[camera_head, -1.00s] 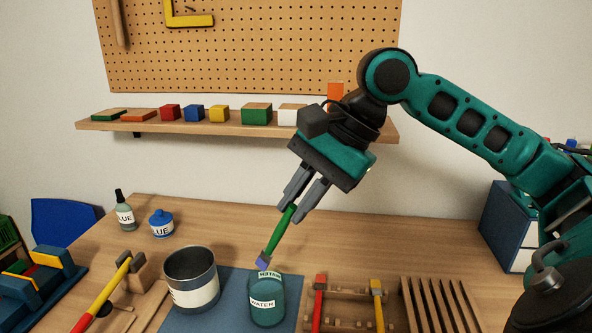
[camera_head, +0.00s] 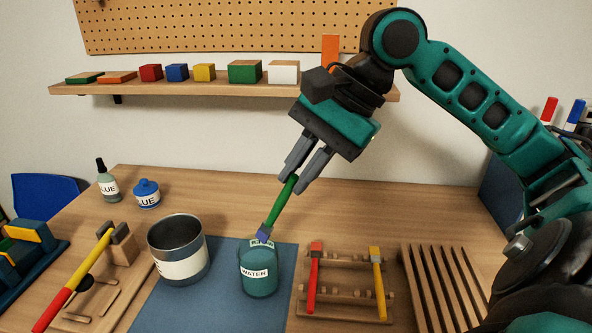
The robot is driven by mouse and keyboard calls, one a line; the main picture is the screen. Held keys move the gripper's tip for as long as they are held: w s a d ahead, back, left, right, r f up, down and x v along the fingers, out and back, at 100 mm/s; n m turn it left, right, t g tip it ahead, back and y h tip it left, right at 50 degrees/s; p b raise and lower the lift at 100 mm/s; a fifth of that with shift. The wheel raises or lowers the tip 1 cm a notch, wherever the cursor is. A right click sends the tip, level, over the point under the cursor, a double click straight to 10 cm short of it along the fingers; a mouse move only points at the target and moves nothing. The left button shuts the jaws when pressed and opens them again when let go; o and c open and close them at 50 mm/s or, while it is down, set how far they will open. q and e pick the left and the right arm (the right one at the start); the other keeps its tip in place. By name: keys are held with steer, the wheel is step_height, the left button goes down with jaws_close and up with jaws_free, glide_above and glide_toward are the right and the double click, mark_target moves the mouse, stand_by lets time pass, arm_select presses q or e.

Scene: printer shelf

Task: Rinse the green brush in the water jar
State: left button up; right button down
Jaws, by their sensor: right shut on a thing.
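My right gripper (camera_head: 305,171) is shut on the green brush (camera_head: 281,203) by the upper end of its handle. The brush hangs tilted, its head down and to the left, with a grey collar and a blue-purple tip. The teal water jar (camera_head: 259,270), labelled WATER, stands on the blue mat (camera_head: 192,302). The brush tip is at the jar's far rim in the picture; I cannot tell whether it is above the opening or behind it. My left gripper is not in view.
A dark can (camera_head: 178,250) with a white label stands left of the jar. A wooden rack (camera_head: 345,315) with a red brush (camera_head: 314,278) and a yellow brush (camera_head: 377,284) is to the right, beside a slatted rack (camera_head: 443,290). Glue bottles (camera_head: 108,181) stand behind left.

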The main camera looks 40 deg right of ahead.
mark_target(272, 229)
steer(key=w+f, duration=0.1)
steer(key=f, duration=0.2)
steer(key=w+f, duration=0.1)
steer(key=f, duration=0.2)
steer(key=w+f+b, duration=0.1)
steer(key=f, duration=0.1)
steer(key=shift+w+a+f, duration=0.1)
steer(key=shift+a+f, duration=0.2)
steer(key=shift+f, duration=0.35)
stand_by(0.4)
